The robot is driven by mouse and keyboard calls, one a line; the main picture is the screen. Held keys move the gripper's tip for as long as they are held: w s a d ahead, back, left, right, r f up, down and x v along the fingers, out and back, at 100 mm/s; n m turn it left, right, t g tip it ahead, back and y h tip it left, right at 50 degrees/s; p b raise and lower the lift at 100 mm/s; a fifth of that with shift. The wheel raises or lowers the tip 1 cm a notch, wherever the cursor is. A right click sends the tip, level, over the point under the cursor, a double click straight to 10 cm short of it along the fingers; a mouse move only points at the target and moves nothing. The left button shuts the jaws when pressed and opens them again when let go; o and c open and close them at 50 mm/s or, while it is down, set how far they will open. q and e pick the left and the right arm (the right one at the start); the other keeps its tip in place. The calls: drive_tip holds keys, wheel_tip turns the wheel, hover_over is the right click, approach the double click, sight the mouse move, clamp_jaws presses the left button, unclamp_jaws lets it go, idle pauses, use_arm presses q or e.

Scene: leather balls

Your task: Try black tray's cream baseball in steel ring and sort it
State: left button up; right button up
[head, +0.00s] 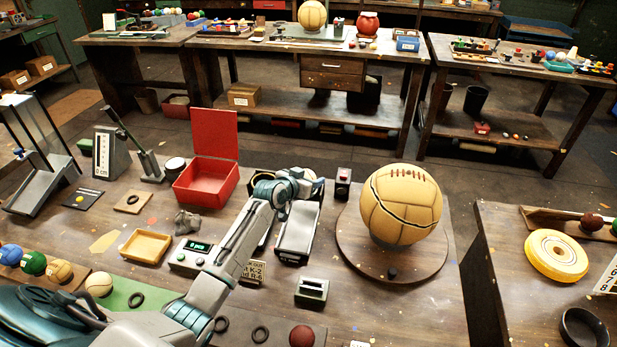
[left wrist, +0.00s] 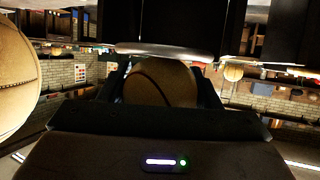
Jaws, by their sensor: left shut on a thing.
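My left gripper (head: 302,184) is above the middle of the bench, beyond my arm's bend. In the left wrist view it is shut on a tan-cream ball (left wrist: 160,82) with a dark seam, held between its two fingers. A pale metallic rim (left wrist: 165,51) crosses just beyond the ball; I cannot tell whether it is the steel ring or whether the ball touches it. In the head view the gripper largely hides the ball. A dark tray or mat (head: 235,329) at the front edge holds a black ring and a maroon ball (head: 302,336). My right gripper is not in view.
A large tan ball (head: 400,204) stands on a round wooden board right of the gripper. An open red box (head: 207,184) is to the left. A wooden tray (head: 146,246), a green-display device (head: 190,256) and a grey slotted block (head: 311,292) crowd the bench.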

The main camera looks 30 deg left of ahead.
use_arm(q)
drive_tip(key=shift+f, duration=0.25)
drive_tip(key=o, duration=1.1)
drive_tip(key=shift+o, duration=0.2)
drive_tip(key=shift+r, duration=0.1)
drive_tip(key=shift+r+p, duration=0.6)
drive_tip(key=shift+p, duration=0.05)
wheel_tip(320, 180, up, 8)
drive_tip(key=p, duration=0.6)
drive_tip(key=shift+f, duration=0.1)
drive_tip(key=shift+f, duration=0.1)
